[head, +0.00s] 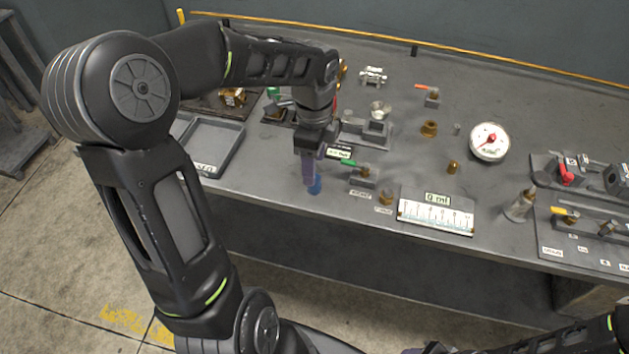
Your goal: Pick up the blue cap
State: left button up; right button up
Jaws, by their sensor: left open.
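The blue cap (315,187) stands on the grey bench near its front edge. My left gripper (311,178) points down right above the cap, with its fingers at or around it. The jaws are open. The fingers partly cover the cap, and I cannot tell whether they touch it. My right arm shows only at the bottom right corner, and its gripper is not clearly visible.
A green-handled valve (362,175) stands just right of the cap. A 0 ml scale panel (436,212) and a round gauge (489,141) are further right. A grey tray (232,150) lies to the left. The bench's front edge is close.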

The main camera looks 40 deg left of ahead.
aim_at(316, 189)
pick_arm(q)
jog(key=shift+f, duration=0.2)
jog(key=f, duration=0.5)
jog(key=shift+s+d+p, duration=0.1)
jog(key=shift+s+p, duration=0.1)
jog(key=shift+p, duration=0.2)
jog(key=shift+c, duration=0.4)
grip_shut()
dwell(0.4)
